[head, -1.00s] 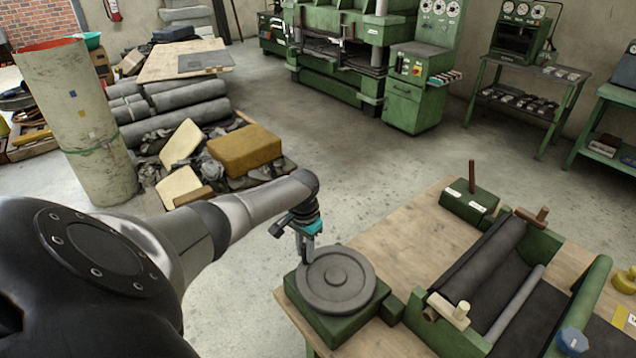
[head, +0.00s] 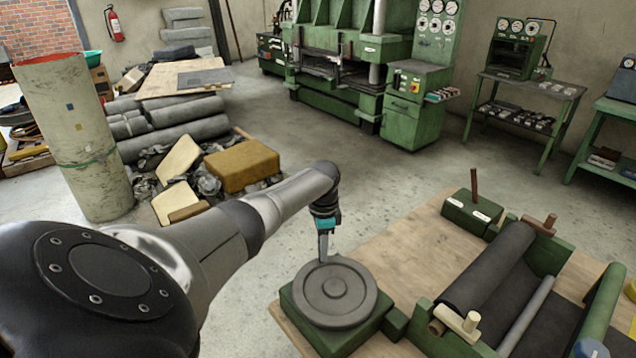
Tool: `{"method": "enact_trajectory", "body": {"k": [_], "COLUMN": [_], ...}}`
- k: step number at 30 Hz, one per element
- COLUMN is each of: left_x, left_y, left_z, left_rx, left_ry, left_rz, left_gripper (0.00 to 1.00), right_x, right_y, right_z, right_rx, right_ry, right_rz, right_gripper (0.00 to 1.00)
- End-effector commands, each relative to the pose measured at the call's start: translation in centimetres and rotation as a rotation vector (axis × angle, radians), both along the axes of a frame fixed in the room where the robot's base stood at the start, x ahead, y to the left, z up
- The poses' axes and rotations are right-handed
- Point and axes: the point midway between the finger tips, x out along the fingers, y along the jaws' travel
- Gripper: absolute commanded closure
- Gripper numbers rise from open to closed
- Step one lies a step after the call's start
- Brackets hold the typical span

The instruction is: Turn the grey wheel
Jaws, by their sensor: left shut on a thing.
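The grey wheel (head: 336,292) is a round, flat disc with a raised hub, lying on a green block (head: 301,322) at the left front corner of the wooden table. My left gripper (head: 323,260) points down at the wheel's far rim and is shut on the rim there. The fingertips are small in the picture, and the arm partly hides the grip from view. My right gripper does not show.
On the wooden table (head: 400,240) stand a green machine with a dark roll (head: 488,268) and a green box with a brown lever (head: 472,208). Rolled sheets (head: 180,127) and foam blocks (head: 242,165) lie on the floor behind my arm. Floor between is clear.

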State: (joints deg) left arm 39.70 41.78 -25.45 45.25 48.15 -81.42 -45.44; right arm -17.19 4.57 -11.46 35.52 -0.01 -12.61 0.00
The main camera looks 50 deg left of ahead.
Motion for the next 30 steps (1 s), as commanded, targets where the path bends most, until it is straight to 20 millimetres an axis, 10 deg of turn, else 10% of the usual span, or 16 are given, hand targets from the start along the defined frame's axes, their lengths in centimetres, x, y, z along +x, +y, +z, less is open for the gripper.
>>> {"method": "enact_trajectory", "body": {"k": [19, 20, 30], "left_x": [0.72, 0.72, 0.55], "left_y": [-0.32, -0.32, -0.30], "left_z": [0.21, 0.21, 0.09], "left_rx": [-0.002, -0.002, -0.001], "left_ry": [-0.009, -0.009, -0.004], "left_rz": [0.004, 0.004, 0.003], "left_gripper": [1.00, 0.74, 0.45], "right_x": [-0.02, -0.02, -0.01], "right_y": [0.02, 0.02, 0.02], "right_z": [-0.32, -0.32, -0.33], "right_rx": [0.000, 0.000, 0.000], "right_ry": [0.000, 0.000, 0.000], "right_rz": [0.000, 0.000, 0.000], "right_gripper": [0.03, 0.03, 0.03]}}
